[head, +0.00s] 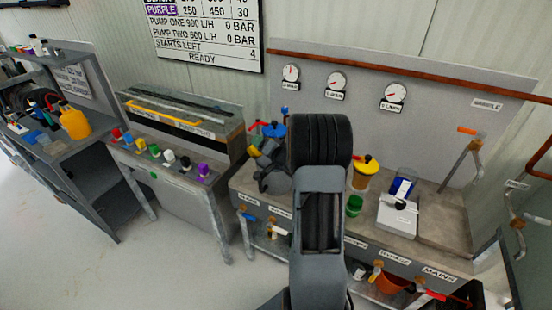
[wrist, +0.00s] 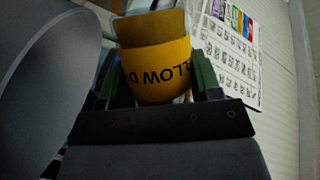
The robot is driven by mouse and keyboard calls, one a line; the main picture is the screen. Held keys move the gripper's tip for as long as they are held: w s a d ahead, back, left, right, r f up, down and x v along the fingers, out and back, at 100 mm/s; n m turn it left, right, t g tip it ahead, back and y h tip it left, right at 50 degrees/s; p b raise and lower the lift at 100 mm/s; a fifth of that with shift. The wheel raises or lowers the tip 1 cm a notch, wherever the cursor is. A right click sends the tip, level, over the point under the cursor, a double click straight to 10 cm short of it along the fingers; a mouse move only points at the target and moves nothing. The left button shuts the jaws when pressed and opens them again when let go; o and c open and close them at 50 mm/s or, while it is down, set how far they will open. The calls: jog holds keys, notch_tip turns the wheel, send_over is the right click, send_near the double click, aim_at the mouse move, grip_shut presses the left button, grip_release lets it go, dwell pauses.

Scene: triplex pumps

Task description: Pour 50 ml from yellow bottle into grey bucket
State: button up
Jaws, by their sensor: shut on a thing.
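In the wrist view my gripper (wrist: 159,80) has its green fingers on both sides of an amber-yellow bottle (wrist: 155,58). A yellow band on it carries black lettering, upside down in this view. I cannot identify a grey bucket with certainty in either view.
Gauges (head: 336,81) hang behind. An orange-yellow jug (head: 75,123) stands far left. Pipes and a lever (head: 470,150) rise at right.

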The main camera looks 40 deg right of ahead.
jog(key=shift+a+f+m+t+b, duration=0.15)
jog(key=shift+f+m+t+b, duration=0.2)
jog(key=shift+m, duration=0.45)
dwell(1.9)
jog(key=shift+r+m+t+y, duration=0.35)
jog(key=shift+r+m, duration=0.2)
jog(key=shift+m, duration=0.25)
dwell(1.6)
jog(key=shift+w+a+f+m+t, duration=0.15)
jog(key=shift+a+f+m+t, duration=0.15)
jog(key=shift+m, duration=0.5)
dwell(2.1)
